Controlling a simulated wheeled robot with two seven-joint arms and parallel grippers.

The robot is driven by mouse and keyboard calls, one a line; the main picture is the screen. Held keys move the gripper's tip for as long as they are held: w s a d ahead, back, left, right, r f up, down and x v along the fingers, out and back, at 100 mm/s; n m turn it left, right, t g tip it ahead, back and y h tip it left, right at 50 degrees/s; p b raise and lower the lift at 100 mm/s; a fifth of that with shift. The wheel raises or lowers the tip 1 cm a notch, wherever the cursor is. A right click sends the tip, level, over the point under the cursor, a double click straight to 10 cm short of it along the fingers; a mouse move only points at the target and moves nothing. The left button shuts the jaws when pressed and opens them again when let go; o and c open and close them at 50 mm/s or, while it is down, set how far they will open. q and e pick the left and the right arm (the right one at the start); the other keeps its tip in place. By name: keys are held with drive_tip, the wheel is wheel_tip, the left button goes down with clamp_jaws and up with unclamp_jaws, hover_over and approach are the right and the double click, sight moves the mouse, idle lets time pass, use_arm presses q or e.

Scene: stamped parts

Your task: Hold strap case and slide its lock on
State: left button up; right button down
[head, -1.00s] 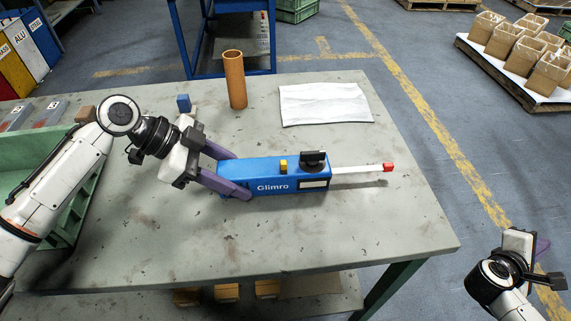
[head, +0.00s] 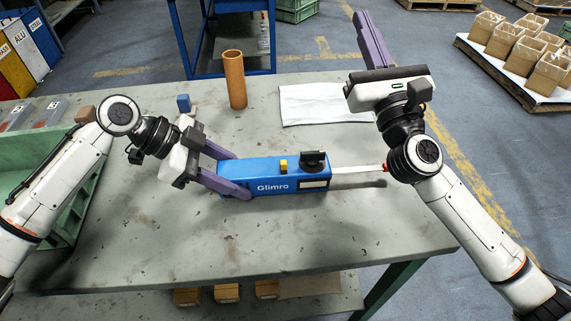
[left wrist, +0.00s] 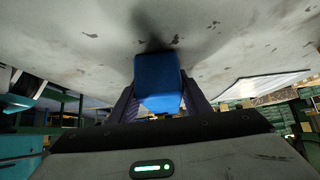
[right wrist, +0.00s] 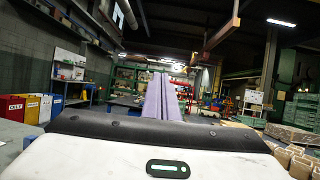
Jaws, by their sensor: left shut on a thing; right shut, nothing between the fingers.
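The strap case (head: 260,174) is a long blue box marked "Glimro", lying along the table. A small yellow block (head: 283,165), which may be its lock, and a black knob (head: 313,160) sit on its top. A white strap (head: 350,169) sticks out of its right end; its red tip (head: 385,168) is partly hidden by my right arm. My left gripper (head: 235,174) is shut on the case's left end; the left wrist view shows the blue end (left wrist: 158,75) between the fingers. My right gripper (head: 366,22) is shut and empty, pointing away beyond the table's back edge.
A brown tube (head: 235,80) stands at the back, with a small blue block (head: 183,103) to its left. A white sheet (head: 310,104) lies back right, partly behind my right gripper. A green crate (head: 70,212) stands at the left. The table front is clear.

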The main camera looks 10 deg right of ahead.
drive_tip(key=s+a+r+n+g+y, duration=0.4)
drive_tip(key=a+r+n+y, duration=0.1)
drive_tip(key=a+n+y, duration=0.5)
drive_tip(key=s+a+r+n+g+y, duration=0.45)
drive_tip(key=a+n+y, duration=0.35)
drive_tip(key=n, duration=0.5)
drive_tip(key=s+a+f+n+g+h, duration=0.25)
drive_tip(key=s+a+n+g, duration=1.2)
drive_tip(key=n, duration=0.85)
drive_tip(key=n+t+h, duration=0.5)
drive_tip(key=n+h, duration=1.3)
drive_tip(key=n, duration=0.6)
approach(284, 165)
drive_tip(key=s+r, duration=0.2)
drive_tip(key=s, duration=0.4)
drive_tip(key=shift+w+f, duration=1.25)
drive_tip(key=shift+f, duration=0.25)
drive_tip(key=shift+w+f, duration=1.25)
drive_tip(key=shift+f, duration=0.25)
drive_tip(key=shift+w+f, duration=1.3)
drive_tip(key=shift+f, duration=0.15)
